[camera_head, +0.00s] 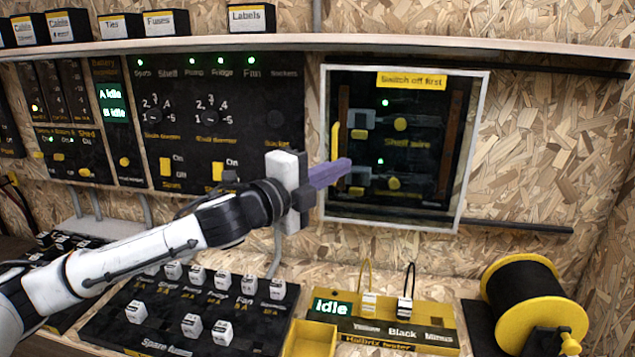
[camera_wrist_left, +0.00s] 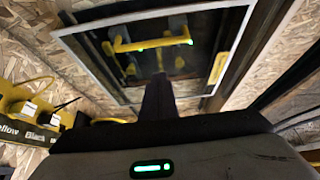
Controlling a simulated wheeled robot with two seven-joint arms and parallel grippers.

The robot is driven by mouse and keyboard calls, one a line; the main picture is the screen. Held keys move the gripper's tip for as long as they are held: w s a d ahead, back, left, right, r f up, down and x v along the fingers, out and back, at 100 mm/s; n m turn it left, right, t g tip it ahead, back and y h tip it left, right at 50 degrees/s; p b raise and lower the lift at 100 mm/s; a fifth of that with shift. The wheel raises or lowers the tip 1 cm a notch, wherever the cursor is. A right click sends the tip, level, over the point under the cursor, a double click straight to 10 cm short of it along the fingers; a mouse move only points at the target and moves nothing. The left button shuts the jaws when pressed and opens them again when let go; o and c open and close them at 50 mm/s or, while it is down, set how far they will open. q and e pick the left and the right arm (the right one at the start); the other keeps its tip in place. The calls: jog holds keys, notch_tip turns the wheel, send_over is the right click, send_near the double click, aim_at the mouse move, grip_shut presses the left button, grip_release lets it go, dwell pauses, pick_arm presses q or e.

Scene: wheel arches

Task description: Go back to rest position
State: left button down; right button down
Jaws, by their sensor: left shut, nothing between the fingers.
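My left gripper (camera_head: 330,173) reaches in from the left in the head view, its purple fingers together and empty. The fingers are in front of the left edge of a framed panel (camera_head: 475,150) labelled "Switch off first"; I cannot tell whether they touch it. In the left wrist view the dark fingers (camera_wrist_left: 157,98) point toward the same panel (camera_wrist_left: 85,62). My right gripper is not in view.
A black control board (camera_head: 220,120) with lit switches is left of the panel. Below are a fuse tray (camera_head: 250,315), an "Idle" tester (camera_head: 390,325) with two wired plugs, and a yellow spool (camera_head: 530,295). A shelf (camera_head: 400,42) with labelled boxes runs above.

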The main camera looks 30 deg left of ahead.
pick_arm(q)
jog(key=s, duration=0.1)
jog(key=s+b, duration=0.1)
jog(key=s, duration=0.1)
jog(key=s+b, duration=0.1)
jog(key=s, duration=0.1)
jog(key=shift+s+a, duration=0.25)
jog(key=shift+a, duration=0.1)
